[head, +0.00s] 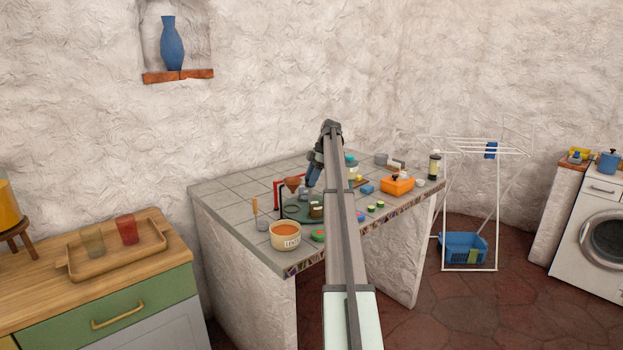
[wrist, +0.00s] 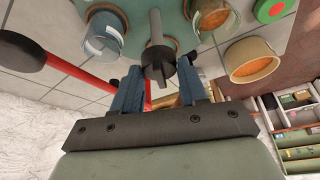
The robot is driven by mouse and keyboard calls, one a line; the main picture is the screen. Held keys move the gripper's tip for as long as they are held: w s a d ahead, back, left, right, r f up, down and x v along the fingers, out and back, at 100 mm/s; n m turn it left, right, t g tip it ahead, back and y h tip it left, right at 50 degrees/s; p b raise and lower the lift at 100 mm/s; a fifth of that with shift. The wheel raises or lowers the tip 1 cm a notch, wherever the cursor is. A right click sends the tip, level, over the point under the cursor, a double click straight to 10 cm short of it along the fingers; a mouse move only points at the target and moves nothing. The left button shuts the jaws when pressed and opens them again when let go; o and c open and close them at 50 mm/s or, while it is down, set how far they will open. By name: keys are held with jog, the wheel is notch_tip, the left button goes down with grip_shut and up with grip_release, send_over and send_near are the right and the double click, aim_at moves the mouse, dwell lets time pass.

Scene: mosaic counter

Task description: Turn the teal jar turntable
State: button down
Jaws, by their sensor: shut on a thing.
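The teal jar turntable (head: 298,214) is a low round disc on the tiled counter, partly hidden by my arm. In the wrist view the turntable (wrist: 172,22) shows at the top, carrying a glass jar (wrist: 103,38) and another jar with brownish contents (wrist: 212,17). A dark grey upright post with a finned end (wrist: 156,62) stands between these jars. My gripper (wrist: 157,80), with blue fingers, is closed on the finned end of the post. In the head view my gripper (head: 312,182) is over the turntable; the grip itself is too small to tell there.
A cream bowl of orange lentils (head: 286,235) stands in front of the turntable; a red stand (head: 277,196) is close on its left. A red bar with a black ball end (wrist: 62,66) passes near my fingers.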

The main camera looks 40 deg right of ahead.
jog(key=shift+w+n+g, duration=0.1)
jog(key=shift+n+g, duration=0.3)
jog(key=shift+n, duration=1.3)
jog(key=c, duration=0.9)
grip_release()
jog(key=shift+c, duration=0.2)
jog(key=shift+m, duration=0.3)
